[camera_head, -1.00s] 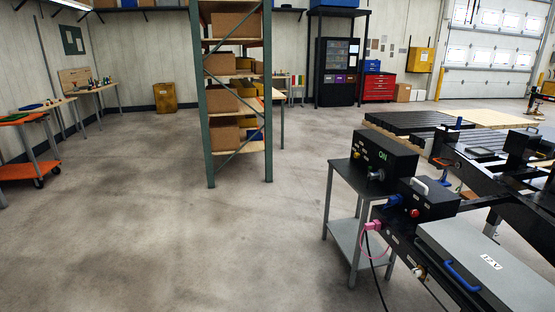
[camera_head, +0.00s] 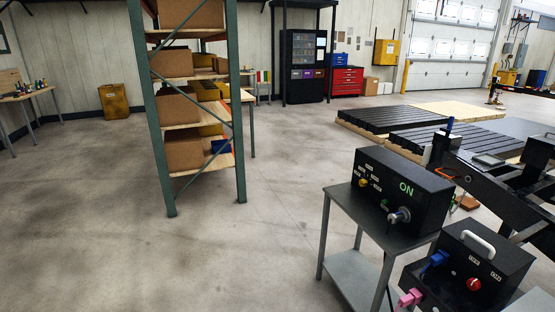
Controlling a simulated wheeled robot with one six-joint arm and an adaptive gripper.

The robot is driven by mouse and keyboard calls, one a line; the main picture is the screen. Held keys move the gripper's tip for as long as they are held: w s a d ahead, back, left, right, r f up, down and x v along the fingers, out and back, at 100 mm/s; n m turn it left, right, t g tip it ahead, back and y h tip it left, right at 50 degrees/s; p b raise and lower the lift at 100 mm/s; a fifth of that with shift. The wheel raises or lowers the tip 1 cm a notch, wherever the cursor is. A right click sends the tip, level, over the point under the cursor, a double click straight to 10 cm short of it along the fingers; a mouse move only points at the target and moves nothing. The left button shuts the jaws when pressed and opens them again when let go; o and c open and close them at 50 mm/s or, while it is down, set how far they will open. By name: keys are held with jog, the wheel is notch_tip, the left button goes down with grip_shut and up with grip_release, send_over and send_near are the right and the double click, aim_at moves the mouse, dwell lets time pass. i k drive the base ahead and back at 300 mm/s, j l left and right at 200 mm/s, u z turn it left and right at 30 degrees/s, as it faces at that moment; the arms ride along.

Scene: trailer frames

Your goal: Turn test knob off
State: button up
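A black test box (camera_head: 425,206) with a green "ON" marking stands on a small grey table (camera_head: 340,207) at the right. A silver knob (camera_head: 400,216) sticks out of the front of the box, below the "ON" marking. A small yellow knob or light (camera_head: 363,183) sits at the left of the same face, near small white labels. Which way the silver knob points is too small to tell. My gripper is not in view.
A second black box (camera_head: 505,262) with a white handle, red button, blue connector and pink plug stands in front at the lower right. A black trailer frame (camera_head: 500,185) lies behind. A green-post shelf (camera_head: 240,150) stands left of centre. The floor (camera_head: 270,250) between is open.

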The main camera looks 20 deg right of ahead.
aim_at(362, 183)
jog(key=i+z, duration=0.15)
jog(key=i, duration=0.4)
jog(key=i+j+z, duration=0.15)
jog(key=i, duration=0.45)
jog(key=i+j+z, duration=0.15)
jog(key=i, duration=0.4)
jog(key=i+j+z, duration=0.25)
jog(key=i+z, duration=0.2)
jog(key=i+j+z, duration=0.4)
jog(key=k, duration=0.05)
